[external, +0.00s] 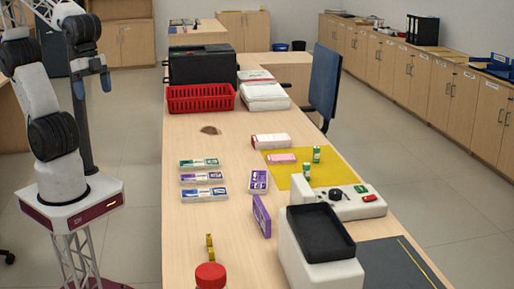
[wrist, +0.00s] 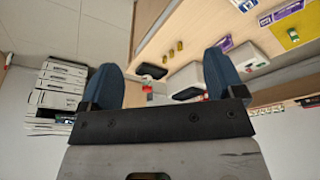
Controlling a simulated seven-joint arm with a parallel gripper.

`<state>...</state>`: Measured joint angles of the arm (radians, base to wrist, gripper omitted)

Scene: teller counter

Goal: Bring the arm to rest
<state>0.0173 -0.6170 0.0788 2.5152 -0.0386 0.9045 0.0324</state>
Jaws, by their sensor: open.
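My gripper (external: 93,86) hangs at the left of the external view, raised beside my upper arm and off to the left of the counter. In the wrist view my gripper (wrist: 164,75) shows two blue fingers spread wide apart, with nothing between them. The gripper touches nothing that I can see. The arm is folded up above its white base.
The counter (external: 190,240) holds several small boxes, a yellow mat (external: 335,172), a red basket (external: 201,98), a red-lidded jar (external: 210,275) and a device with a black tray (external: 321,232). A blue chair (external: 324,82) stands behind. Floor between arm and counter is free.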

